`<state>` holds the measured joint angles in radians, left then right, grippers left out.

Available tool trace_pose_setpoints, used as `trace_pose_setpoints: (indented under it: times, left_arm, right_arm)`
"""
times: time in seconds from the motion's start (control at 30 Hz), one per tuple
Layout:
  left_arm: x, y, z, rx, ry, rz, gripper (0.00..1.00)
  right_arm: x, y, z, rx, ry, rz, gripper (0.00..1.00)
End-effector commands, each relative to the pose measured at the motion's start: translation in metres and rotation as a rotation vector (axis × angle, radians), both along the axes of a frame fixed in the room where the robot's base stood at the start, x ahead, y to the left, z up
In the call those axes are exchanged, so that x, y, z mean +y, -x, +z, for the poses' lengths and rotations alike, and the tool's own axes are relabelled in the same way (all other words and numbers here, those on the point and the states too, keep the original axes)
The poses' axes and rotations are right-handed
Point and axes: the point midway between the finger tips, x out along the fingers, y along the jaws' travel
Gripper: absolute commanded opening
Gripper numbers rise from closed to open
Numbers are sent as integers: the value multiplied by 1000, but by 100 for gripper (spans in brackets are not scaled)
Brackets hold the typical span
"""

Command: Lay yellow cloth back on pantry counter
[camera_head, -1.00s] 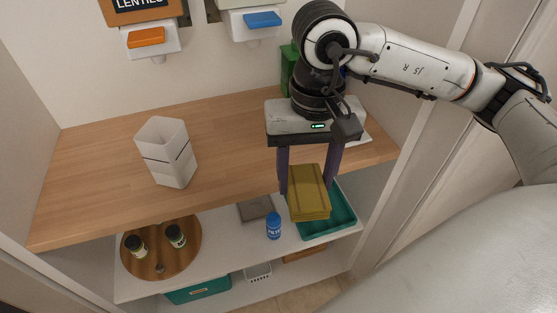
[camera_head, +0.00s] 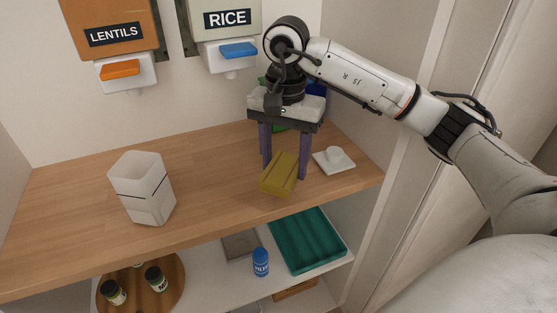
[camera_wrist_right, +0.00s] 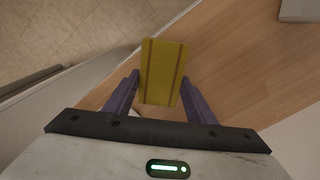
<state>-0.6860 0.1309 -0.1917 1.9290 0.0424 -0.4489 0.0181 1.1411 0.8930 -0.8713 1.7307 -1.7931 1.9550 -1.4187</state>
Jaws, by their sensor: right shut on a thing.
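The folded yellow cloth (camera_head: 280,174) is at my right gripper (camera_head: 279,160), in front of its purple fingers, over the right part of the wooden pantry counter (camera_head: 215,165). In the right wrist view the cloth (camera_wrist_right: 162,72) sits between the fingertips of the right gripper (camera_wrist_right: 160,98), which is shut on it. Its near edge lies close to the counter surface; I cannot tell whether it touches. My left gripper is not in view.
A white container (camera_head: 142,190) stands on the counter at left. A small white dish (camera_head: 334,160) lies right of the cloth. Below are a teal tray (camera_head: 305,240), a blue bottle (camera_head: 261,262) and a round wooden board (camera_head: 175,275) with jars. Lentils (camera_head: 112,35) and rice (camera_head: 226,20) dispensers hang behind.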

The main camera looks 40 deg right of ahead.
Motion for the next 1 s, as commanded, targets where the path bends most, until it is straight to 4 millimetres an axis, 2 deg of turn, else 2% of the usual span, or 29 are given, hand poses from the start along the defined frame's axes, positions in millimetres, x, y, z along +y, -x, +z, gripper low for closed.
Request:
trace_pose_setpoints:
  times: [0.1, 0.23, 0.37, 0.6, 0.97, 1.0]
  left_arm:
    - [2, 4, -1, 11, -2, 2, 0]
    - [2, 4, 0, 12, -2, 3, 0]
    - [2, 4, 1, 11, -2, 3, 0]
    - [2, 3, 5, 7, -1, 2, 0]
    - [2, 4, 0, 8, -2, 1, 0]
    - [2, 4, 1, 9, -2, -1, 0]
  right_arm:
    - [-4, -20, 1, -1, -3, -1, 32]
    - [-7, -30, 1, -2, -1, 1, 32]
    - [-8, -31, -7, 2, 0, 2, 32]
    - [-7, -31, -35, 1, 0, 1, 32]
    - [-8, -31, -40, 0, 0, 1, 32]
    - [-7, -31, -39, -1, -1, 1, 57]
